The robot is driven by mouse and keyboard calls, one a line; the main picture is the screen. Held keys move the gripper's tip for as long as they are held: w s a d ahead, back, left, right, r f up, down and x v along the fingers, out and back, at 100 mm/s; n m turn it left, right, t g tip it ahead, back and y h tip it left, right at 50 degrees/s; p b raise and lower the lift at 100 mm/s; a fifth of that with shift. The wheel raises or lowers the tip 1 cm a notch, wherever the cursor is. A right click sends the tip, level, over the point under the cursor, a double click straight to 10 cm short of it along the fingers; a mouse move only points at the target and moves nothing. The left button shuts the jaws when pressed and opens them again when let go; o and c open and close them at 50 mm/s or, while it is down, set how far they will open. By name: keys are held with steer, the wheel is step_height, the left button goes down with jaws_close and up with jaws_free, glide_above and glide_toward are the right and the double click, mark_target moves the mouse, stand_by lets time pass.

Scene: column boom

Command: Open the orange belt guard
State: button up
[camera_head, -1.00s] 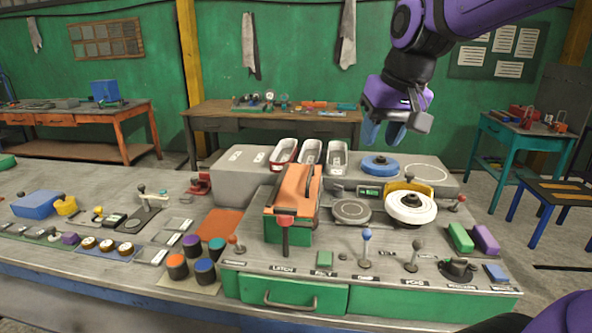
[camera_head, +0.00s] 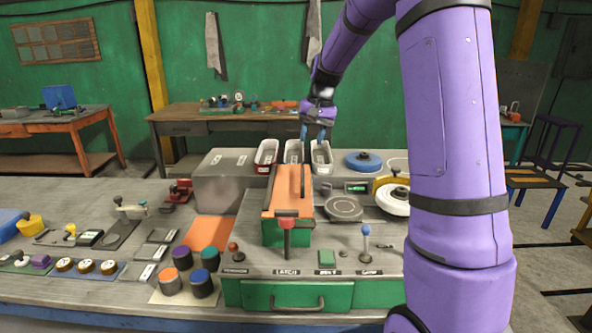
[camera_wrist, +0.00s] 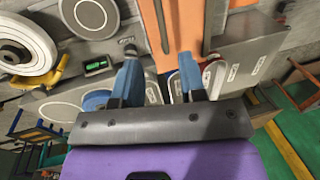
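The orange belt guard (camera_head: 283,190) lies as a lid over a green housing (camera_head: 275,234) and looks closed. A dark upright bar handle (camera_head: 303,178) runs along its top. A red-handled lever (camera_head: 287,238) hangs at its front, above the label LATCH. My gripper (camera_head: 317,132) is above and behind the guard's far end, over the trays, with blue fingers pointing down. In the wrist view, my gripper (camera_wrist: 159,68) has its fingers apart with nothing between them. The orange guard (camera_wrist: 186,28) and its dark handle (camera_wrist: 162,26) show just beyond the fingertips.
A grey disc (camera_head: 344,208), a white wheel (camera_head: 393,200) and a blue disc (camera_head: 363,161) are to the right. A blue-knobbed lever (camera_head: 366,238) stands at the front. My purple arm hides the bench's right side.

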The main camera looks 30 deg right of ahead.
mark_target(303, 173)
steer(key=f, duration=0.3)
steer(key=a+f, duration=0.1)
steer(key=f, duration=0.3)
steer(key=w+f, duration=0.1)
steer(key=f, duration=0.2)
steer(key=shift+w+a+f, duration=0.1)
steer(key=shift+a+f, duration=0.1)
steer(key=shift+a, duration=0.15)
jaws_close()
